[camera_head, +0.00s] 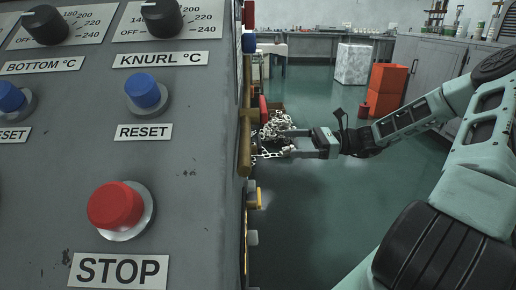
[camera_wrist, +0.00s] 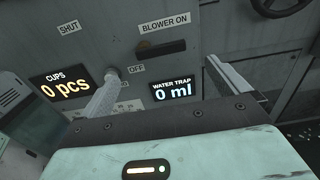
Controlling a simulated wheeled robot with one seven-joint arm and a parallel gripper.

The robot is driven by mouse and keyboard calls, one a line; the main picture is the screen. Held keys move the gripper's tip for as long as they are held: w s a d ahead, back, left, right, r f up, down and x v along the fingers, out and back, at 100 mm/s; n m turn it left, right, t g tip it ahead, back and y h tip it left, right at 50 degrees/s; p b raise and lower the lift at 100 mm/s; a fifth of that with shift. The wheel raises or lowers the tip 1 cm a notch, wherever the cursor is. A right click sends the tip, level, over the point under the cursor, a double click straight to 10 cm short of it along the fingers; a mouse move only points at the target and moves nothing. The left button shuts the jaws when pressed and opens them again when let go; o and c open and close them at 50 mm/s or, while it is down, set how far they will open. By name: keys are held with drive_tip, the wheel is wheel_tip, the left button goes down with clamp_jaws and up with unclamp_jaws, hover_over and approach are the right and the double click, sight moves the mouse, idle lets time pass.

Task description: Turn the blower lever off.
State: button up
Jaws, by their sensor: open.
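The blower lever (camera_wrist: 163,47) is a dark bar on the grey panel in the wrist view. It lies roughly sideways, just below the "BLOWER ON" label (camera_wrist: 165,21) and above the "OFF" label (camera_wrist: 137,68). My gripper (camera_wrist: 168,72) is open, with one finger left and one right of the lever's lower side; nothing is between them. I cannot tell whether a finger touches the panel. In the head view my gripper (camera_head: 284,143) reaches left toward the machine's side, fingers apart. The lever cannot be made out there.
The cups display (camera_wrist: 65,90) and water trap display (camera_wrist: 172,89) are nearby. A brass bar (camera_head: 245,130) and chain (camera_head: 277,126) are beside the gripper. Open floor (camera_head: 320,215) lies right of the machine.

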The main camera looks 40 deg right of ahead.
sight(259, 141)
drive_tip(key=shift+b+x, duration=1.55)
drive_tip(key=shift+x, duration=3.8)
drive_tip(key=c, duration=1.2)
drive_tip(key=shift+c, duration=0.2)
